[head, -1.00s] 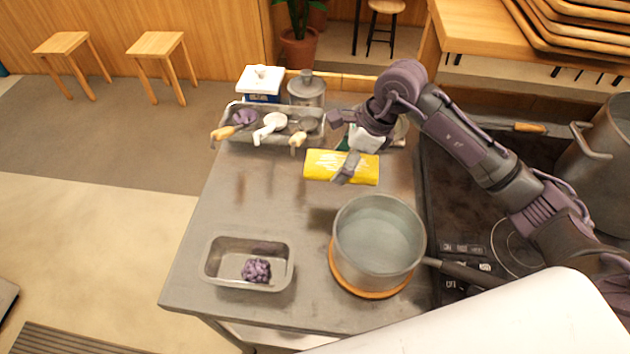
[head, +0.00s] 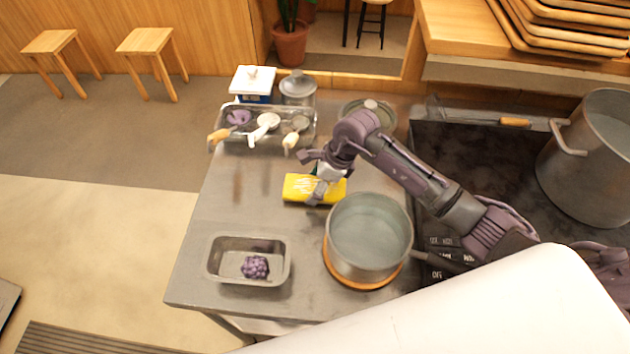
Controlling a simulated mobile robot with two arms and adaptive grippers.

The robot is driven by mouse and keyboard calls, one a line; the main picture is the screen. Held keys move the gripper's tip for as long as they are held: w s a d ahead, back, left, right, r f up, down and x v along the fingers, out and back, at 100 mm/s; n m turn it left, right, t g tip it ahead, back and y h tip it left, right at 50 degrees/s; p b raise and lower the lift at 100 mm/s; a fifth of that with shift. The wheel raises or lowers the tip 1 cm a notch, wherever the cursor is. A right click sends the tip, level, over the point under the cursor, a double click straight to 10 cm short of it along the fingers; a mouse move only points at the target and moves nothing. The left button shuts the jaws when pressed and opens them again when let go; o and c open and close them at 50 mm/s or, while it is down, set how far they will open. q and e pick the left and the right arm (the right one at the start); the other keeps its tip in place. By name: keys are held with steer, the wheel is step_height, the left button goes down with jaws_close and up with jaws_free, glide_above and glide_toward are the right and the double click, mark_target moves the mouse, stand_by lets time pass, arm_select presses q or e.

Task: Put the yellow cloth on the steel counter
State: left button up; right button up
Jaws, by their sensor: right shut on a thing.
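The yellow cloth (head: 298,188) is a folded bundle with pale markings, in the middle of the head view. My right gripper (head: 316,190) is shut on it from above and behind. The cloth is over the steel counter (head: 230,205), just behind the pot; I cannot tell whether it touches the surface. My left gripper is not in view.
A pot of liquid (head: 368,235) stands on a wooden trivet (head: 362,283) close in front of the cloth. A metal tin (head: 217,262) with a purple clump is at front left. A tray of utensils (head: 240,146) is at the back. The counter's left middle is clear.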

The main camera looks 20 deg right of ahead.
steer(key=shift+f, duration=0.15)
steer(key=o, duration=1.3)
steer(key=shift+r, duration=0.3)
steer(key=b+v, duration=0.2)
steer(key=v, duration=0.9)
steer(key=shift+d+r, duration=0.2)
steer(key=shift+r, duration=0.15)
steer(key=shift+s, duration=0.1)
